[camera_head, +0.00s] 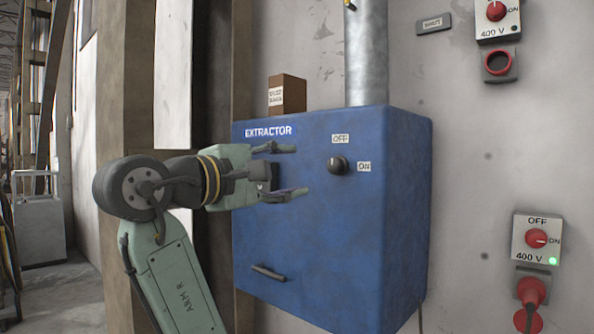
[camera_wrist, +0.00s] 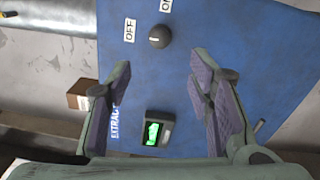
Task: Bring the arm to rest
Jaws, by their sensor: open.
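My arm reaches in from the lower left in the head view, its lower link upright and its wrist level. My gripper (camera_head: 303,170) is open and empty in front of the blue extractor box (camera_head: 345,265). Its two fingers are spread and point right, toward the black knob (camera_head: 338,165), with a gap between them and it. In the wrist view my gripper (camera_wrist: 163,62) shows both purple-padded fingers apart, with the blue front (camera_wrist: 255,45) behind them. The knob (camera_wrist: 160,36) lies beyond the fingertips, by the OFF and ON labels. Its exact setting is hard to tell.
A small display with green figures (camera_wrist: 154,134) sits on the box front. A handle (camera_head: 268,272) is low on the box. A brown carton (camera_head: 287,94) and a grey pipe (camera_head: 366,55) stand on top. Red-knobbed 400 V switches (camera_head: 536,238) are on the right wall.

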